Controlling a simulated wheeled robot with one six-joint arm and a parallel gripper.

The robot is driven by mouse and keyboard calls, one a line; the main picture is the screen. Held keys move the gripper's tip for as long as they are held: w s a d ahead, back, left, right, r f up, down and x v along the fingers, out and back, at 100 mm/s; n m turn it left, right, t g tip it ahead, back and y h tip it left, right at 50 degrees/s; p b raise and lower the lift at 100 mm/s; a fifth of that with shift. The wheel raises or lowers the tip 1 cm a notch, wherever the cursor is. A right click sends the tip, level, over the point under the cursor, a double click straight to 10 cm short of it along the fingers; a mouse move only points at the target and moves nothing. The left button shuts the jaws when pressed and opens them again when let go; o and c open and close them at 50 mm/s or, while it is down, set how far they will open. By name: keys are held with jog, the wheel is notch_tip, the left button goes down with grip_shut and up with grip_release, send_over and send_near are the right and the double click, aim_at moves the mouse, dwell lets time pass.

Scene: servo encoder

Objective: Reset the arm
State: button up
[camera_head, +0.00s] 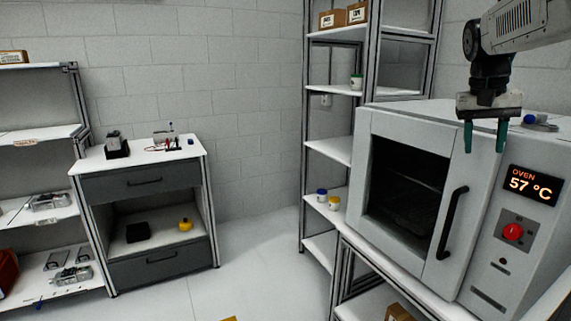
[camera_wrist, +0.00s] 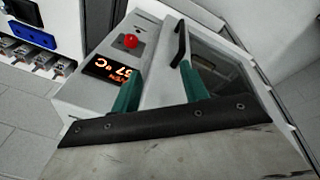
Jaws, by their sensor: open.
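My gripper (camera_head: 486,136) is open and empty, with two green fingers pointing down. In the head view it hangs at the upper right, in front of or above the top of the white oven (camera_head: 400,128); the exact gap cannot be told. In the wrist view my gripper (camera_wrist: 160,85) shows its fingers spread, with the oven's front behind them. The oven door is shut, and the oven display (camera_head: 533,184) reads 57 °C. A red knob (camera_head: 513,232) sits below the display, and it also shows in the wrist view (camera_wrist: 131,41).
A blue-capped item (camera_head: 540,122) lies on the oven top near my gripper. A shelf rack (camera_head: 329,150) stands left of the oven. A drawer cabinet (camera_head: 140,183) and another shelf unit (camera_head: 40,135) stand at the left. The floor (camera_head: 255,265) between is mostly clear.

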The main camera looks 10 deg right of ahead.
jog(key=s+a+f+n+y, duration=0.1)
jog(key=s+a+f+n, duration=0.2)
jog(key=s+a+f, duration=0.4)
jog(key=s+a+f+n+t+y, duration=0.1)
jog(key=s+a+f+n, duration=0.3)
jog(key=s+a+f, duration=0.4)
jog(key=s+a, duration=0.6)
jog(key=a, duration=0.6)
jog(key=shift+s+f+n+y, duration=0.2)
jog(key=shift+f+n+y, duration=0.1)
jog(key=shift+a, duration=0.1)
